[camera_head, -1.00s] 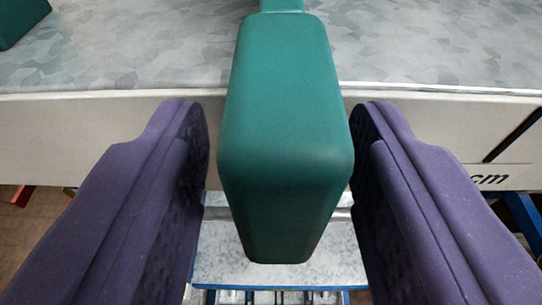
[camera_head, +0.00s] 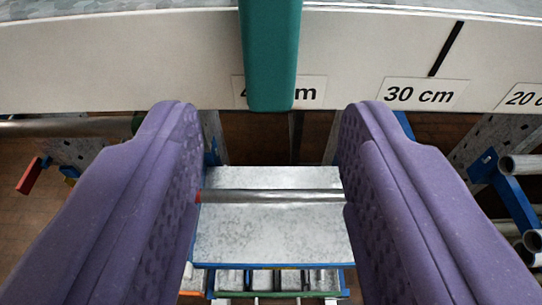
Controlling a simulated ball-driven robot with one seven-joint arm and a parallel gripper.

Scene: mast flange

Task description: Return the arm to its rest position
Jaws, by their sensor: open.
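My gripper (camera_head: 271,110) shows as two purple fingers, one at each side of the picture, with a wide gap between them. It is open and nothing is held in it. A green block-like part (camera_head: 270,55) hangs over the pale front edge at the top middle. Its lower end lies ahead of the gap, apart from both fingers. The rest of my arm is out of view.
A pale edge (camera_head: 130,60) with cm labels, one reading 30 cm (camera_head: 418,94), runs across the top. Below are a grey metal shelf (camera_head: 270,240), a metal rod (camera_head: 272,196), and blue brackets with pipes (camera_head: 520,165) at right. Brown floor shows between them.

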